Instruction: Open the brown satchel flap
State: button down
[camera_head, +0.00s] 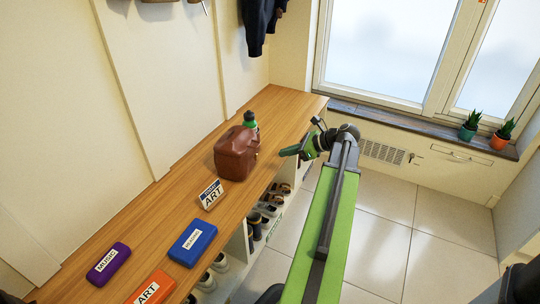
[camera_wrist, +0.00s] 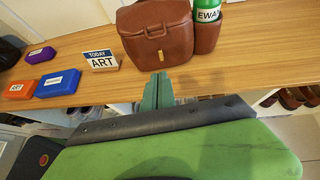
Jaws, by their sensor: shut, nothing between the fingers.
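The brown satchel (camera_head: 236,155) stands upright on the wooden bench top, with its flap down over the front. In the wrist view the satchel (camera_wrist: 152,45) shows its flap and a small brass-coloured clasp (camera_wrist: 160,55) low on the front. A side pocket (camera_wrist: 207,36) holds a green bottle (camera_wrist: 207,13) with a white label reading "EWA". My gripper (camera_head: 284,153) is to the right of the satchel in the head view, apart from it. In the wrist view my gripper (camera_wrist: 158,78) is shut and empty, just in front of and below the clasp.
A sign reading "TODAY ART" (camera_head: 210,194), a blue case (camera_head: 192,243), an orange case (camera_head: 151,289) and a purple case (camera_head: 108,264) lie along the bench (camera_head: 165,205). Shoes (camera_head: 268,209) fill cubbies underneath. Dark clothing (camera_head: 258,24) hangs above. Two potted plants stand on the sill.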

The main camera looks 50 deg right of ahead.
jog(key=b+x, duration=0.2)
jog(key=x, duration=0.3)
jog(key=b+x, duration=0.3)
jog(key=x, duration=0.2)
jog(key=shift+s+f, duration=0.15)
jog(key=shift+f, duration=0.1)
jog(key=r+p, duration=0.2)
jog(key=r, duration=0.1)
jog(key=r+p, duration=0.1)
jog(key=p, duration=0.1)
jog(key=shift+w+a+r, duration=0.1)
jog(key=shift+w+r, duration=0.2)
jog(key=shift+r, duration=0.05)
